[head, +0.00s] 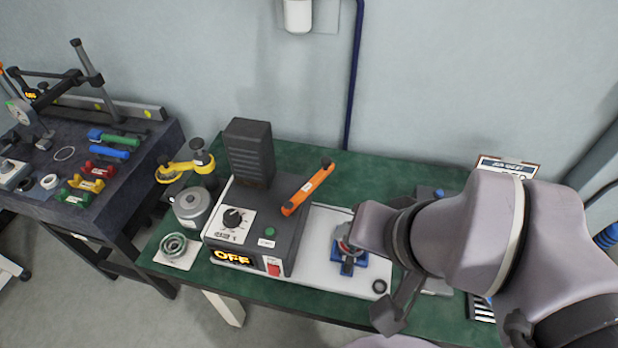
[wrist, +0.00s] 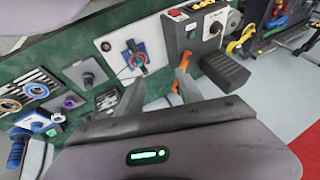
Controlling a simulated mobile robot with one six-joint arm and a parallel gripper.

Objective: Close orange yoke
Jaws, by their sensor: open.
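The orange yoke (head: 308,188) is a bar tilted up at the back right edge of the grey control box (head: 262,225), clear of the white plate. In the head view my arm comes from the right and covers part of the fixture.
The box carries a black knob, a lit OFF display and a tall black block (head: 249,150). A metal pot (head: 191,207) and yellow tool (head: 185,168) stand left of it. The green table (head: 400,175) has bare room behind the plate. A dark side bench holds coloured clamps.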

